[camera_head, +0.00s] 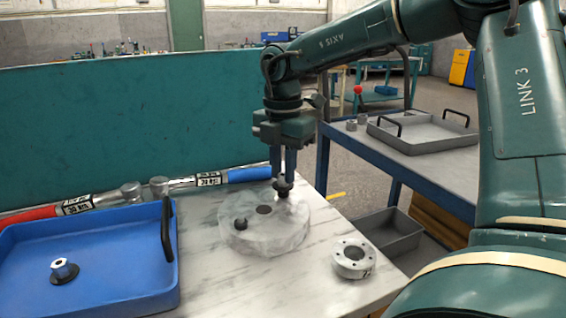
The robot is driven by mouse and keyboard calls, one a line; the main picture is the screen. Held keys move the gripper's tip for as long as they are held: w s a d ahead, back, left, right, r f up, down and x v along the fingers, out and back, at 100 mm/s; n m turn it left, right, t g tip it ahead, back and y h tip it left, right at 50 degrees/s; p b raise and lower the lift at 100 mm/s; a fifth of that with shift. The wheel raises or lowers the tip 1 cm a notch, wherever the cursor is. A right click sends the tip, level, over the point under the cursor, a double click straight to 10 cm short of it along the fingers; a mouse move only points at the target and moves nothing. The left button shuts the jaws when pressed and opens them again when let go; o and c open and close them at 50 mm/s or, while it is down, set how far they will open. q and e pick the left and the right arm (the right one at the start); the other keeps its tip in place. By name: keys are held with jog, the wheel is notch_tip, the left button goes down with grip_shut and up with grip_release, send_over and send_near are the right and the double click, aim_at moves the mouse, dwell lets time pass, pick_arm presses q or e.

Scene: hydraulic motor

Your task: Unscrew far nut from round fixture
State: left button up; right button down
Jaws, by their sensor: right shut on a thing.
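The round fixture (262,232) is a pale marbled disc on the table, with a dark centre hole. A dark near nut (240,224) sits on its left front part. My right gripper (283,180) points straight down over the disc's far right edge. Its fingers are shut on the dark far nut (283,189), at or just above the fixture's top; I cannot tell whether the nut touches the fixture. The fingers partly cover the nut. My left gripper is not in view.
A blue tray (120,268) with a black handle stands at left, holding a small flanged metal part (64,269). A grey ring-shaped part (353,258) lies at the table's right edge. Torque wrenches (205,179) lie along the back. A side table with a grey tray (425,133) stands right.

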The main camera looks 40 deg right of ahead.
aim_at(283, 175)
jog(key=shift+r, duration=0.1)
jog(key=shift+r+p, duration=1.5)
jog(key=shift+r, duration=0.55)
jog(key=shift+f, duration=0.1)
